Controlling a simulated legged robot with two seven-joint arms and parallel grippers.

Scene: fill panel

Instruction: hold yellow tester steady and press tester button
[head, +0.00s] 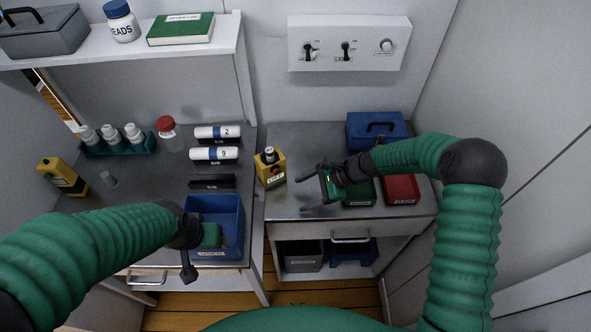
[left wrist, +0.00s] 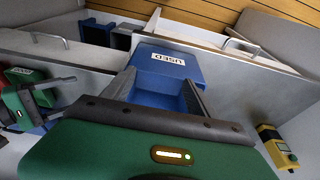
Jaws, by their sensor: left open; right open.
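Another yellow device (head: 62,178) leans at the far left of the left bench. A yellow device with a green round button shows at the right of the left wrist view (left wrist: 277,147). I cannot tell for sure which is the tester. My right gripper (head: 308,193) is open and empty, its fingers pointing left, just right of the red-buttoned box and apart from it. My left gripper (head: 190,262) is open over the blue bin (head: 229,203), away from both yellow things.
White rolls marked 2 (head: 217,132) and 9 (head: 214,154) lie behind the bin. A red-capped jar (head: 168,135) and a teal rack of bottles (head: 118,146) stand left. Green and red boxes (head: 400,189) and a blue toolbox (head: 376,131) sit right. A switch panel (head: 348,44) is on the wall.

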